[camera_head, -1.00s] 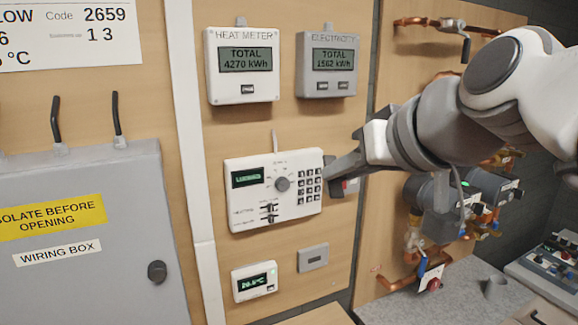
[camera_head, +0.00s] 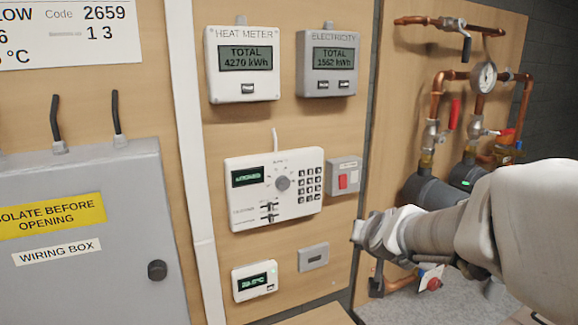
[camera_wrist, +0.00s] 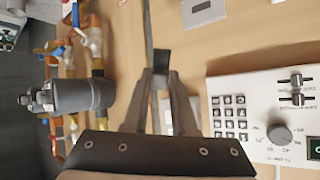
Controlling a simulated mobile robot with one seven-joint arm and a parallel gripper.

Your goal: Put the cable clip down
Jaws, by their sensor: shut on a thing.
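The cable clip (camera_wrist: 163,57) is a small dark block between my fingertips in the wrist view. My gripper (camera_wrist: 160,76) is shut on it, with the fingers pointing up in that picture. The clip is in front of the wooden board, close to the board's edge. In the head view my gripper (camera_head: 376,284) seems to hang downward below my wrist, right of the small grey plate (camera_head: 313,257). The fingers are small and dark there, and the clip cannot be told apart from them.
The control panel (camera_head: 275,187) and the red-switch box (camera_head: 344,176) are on the board left of my arm. A thermostat (camera_head: 254,281) is below. Copper pipes, a gauge (camera_head: 484,77) and dark pumps (camera_head: 432,191) stand to the right. A grey worktop (camera_head: 400,311) lies below.

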